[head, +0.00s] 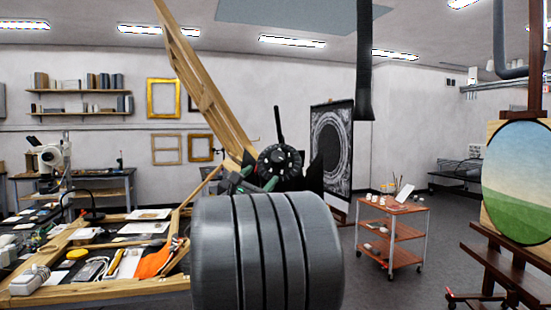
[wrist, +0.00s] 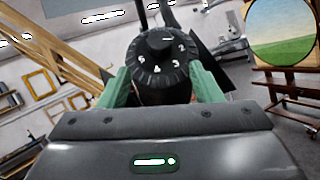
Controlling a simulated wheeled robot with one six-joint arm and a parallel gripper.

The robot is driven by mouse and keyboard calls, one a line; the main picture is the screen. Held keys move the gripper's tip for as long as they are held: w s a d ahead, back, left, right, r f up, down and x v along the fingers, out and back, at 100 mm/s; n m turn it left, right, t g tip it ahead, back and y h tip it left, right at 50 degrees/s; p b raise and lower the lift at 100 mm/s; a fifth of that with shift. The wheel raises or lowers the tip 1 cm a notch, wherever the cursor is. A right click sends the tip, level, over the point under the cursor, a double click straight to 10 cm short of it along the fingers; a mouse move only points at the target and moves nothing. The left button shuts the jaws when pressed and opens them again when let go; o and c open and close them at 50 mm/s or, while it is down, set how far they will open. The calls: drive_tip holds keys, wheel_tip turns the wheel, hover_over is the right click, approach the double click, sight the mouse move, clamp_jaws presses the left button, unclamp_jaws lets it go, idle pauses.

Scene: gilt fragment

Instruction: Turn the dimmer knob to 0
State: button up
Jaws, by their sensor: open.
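The dimmer knob (wrist: 158,48) is black, with a raised centre on a round dial marked with white numerals; 2, 3 and 4 read clearly in the wrist view. A short white line shows at the knob's upper edge; I cannot tell surely which numeral it marks. The black dial (head: 280,161) also shows in the head view, just beyond my gripper. My gripper (wrist: 160,78) is open, its green fingers to the left and right of the dial's lower part with the dial between them. I cannot tell whether either finger touches it. The big grey arm part below is mine.
A wooden beam (head: 205,80) slants down towards the dial from the left. A cluttered wooden workbench (head: 130,280) stands at the left. A dark ring picture (head: 332,150), a red trolley (head: 390,235) and an easel painting (head: 517,185) stand to the right, with open floor between.

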sight(275, 162)
drive_tip(key=p+x, duration=0.3)
drive_tip(key=x, duration=0.7)
drive_tip(key=shift+s, duration=0.1)
drive_tip(key=shift+c, duration=0.2)
drive_tip(key=shift+f, duration=0.1)
drive_tip(key=c, duration=0.9)
